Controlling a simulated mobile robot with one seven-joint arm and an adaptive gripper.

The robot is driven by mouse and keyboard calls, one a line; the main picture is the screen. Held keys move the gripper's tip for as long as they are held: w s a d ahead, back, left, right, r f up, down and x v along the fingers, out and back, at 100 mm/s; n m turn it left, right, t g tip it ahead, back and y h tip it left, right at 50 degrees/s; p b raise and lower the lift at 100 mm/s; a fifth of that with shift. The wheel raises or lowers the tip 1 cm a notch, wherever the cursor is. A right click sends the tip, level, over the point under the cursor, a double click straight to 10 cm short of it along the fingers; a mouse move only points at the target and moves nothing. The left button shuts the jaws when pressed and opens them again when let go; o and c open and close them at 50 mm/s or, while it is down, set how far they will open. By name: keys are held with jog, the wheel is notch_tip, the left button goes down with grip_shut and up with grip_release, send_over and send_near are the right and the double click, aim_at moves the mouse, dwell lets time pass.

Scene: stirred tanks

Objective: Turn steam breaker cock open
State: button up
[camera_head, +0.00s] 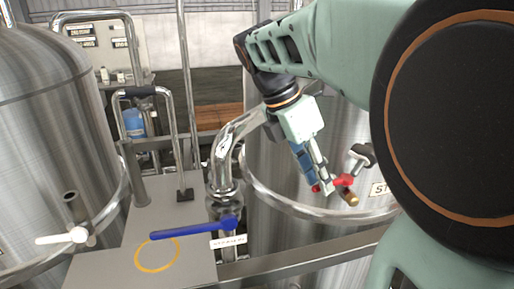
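A small cock with a red handle (344,181) and a brass-coloured end (351,199) sits on the front of the right steel tank (275,175). A white label (379,188) beginning "ST" is beside it on the right, its rest hidden behind my arm. My gripper (325,188) points down at the cock, and its fingertips overlap the red handle in the picture. Red shows on both sides of the fingertips. I cannot tell whether the fingers touch or grip the handle, or how far apart they are.
A grey-white T-shaped fitting (361,155) is just above the cock. A blue lever (195,229) on a steel pipe and a white-handled valve (62,237) are lower left. A steel rail (300,259) runs in front of the right tank. Another tank (45,130) stands left.

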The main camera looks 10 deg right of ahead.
grip_shut()
dwell(0.3)
